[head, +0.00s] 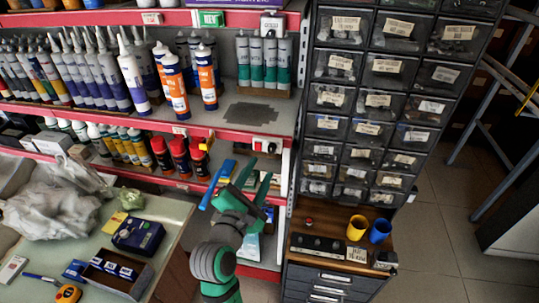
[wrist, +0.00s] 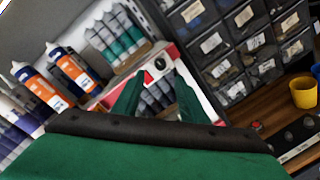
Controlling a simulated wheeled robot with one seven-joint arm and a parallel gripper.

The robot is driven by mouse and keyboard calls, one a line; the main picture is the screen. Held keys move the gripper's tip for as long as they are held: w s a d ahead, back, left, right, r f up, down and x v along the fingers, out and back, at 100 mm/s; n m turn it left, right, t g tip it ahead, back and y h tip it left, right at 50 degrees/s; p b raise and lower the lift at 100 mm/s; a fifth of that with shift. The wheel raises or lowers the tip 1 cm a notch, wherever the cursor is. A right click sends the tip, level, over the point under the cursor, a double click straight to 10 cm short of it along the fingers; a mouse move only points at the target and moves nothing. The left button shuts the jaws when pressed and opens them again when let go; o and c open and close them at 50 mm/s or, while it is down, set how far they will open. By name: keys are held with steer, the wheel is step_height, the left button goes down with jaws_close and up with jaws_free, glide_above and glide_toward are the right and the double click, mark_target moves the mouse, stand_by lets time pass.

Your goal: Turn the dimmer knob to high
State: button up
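A black panel with several dark knobs (head: 330,247) lies on the wooden top of the drawer cabinet at the lower right. It is partly in the wrist view (wrist: 297,142) at the right edge. A small white plate with a dark round part (head: 265,146) is on the red shelf edge; it shows in the wrist view (wrist: 157,64) beyond my fingertips. I cannot tell which is the dimmer, nor read a knob setting. My green gripper (head: 258,170) is open and empty in front of the shelf, left of the panel. Its fingers stand apart in the wrist view (wrist: 158,82).
A yellow cup (head: 357,228) and a blue cup (head: 380,231) stand behind the panel's right end. A red button (head: 309,222) is behind its left part. Small-parts bins (head: 385,65) rise behind. Shelves with tubes (head: 205,75) and a cluttered bench (head: 175,215) are left.

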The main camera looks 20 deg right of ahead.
mark_target(270, 151)
steer(key=x, duration=0.7)
steer(key=shift+w+d, duration=0.25)
steer(key=shift+d, duration=0.05)
steer(key=shift+w, duration=0.1)
jaws_close()
